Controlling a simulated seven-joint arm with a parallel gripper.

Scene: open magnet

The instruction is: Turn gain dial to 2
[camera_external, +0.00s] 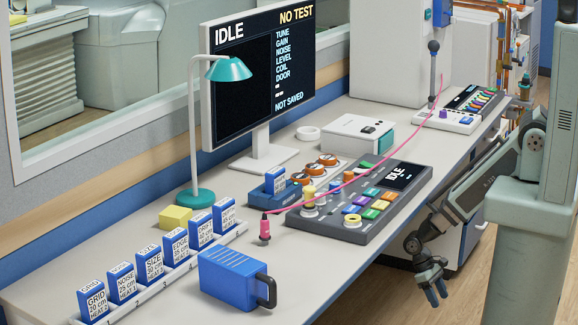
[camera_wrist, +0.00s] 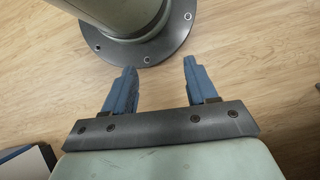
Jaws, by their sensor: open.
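A dark control console (camera_external: 376,222) lies on the desk with a small screen, coloured buttons and several pale knobs (camera_external: 309,203) on its left side. A lighter panel behind it carries orange-ringed dials (camera_external: 311,170). The labels are too small to read, so I cannot tell which one is the gain dial or its setting. My gripper (camera_external: 437,299) hangs off the desk's front edge, low and right of the console, touching nothing. In the wrist view my gripper (camera_wrist: 160,68) has its two blue fingers apart, empty, over the wood floor.
A monitor (camera_external: 263,70) reads IDLE and NO TEST. A teal lamp (camera_external: 200,130), a blue case (camera_external: 232,280) and a rack of labelled blue blocks (camera_external: 168,272) stand to the left. A pink cable (camera_external: 350,180) crosses the console. A second keypad (camera_external: 455,117) sits at the back right.

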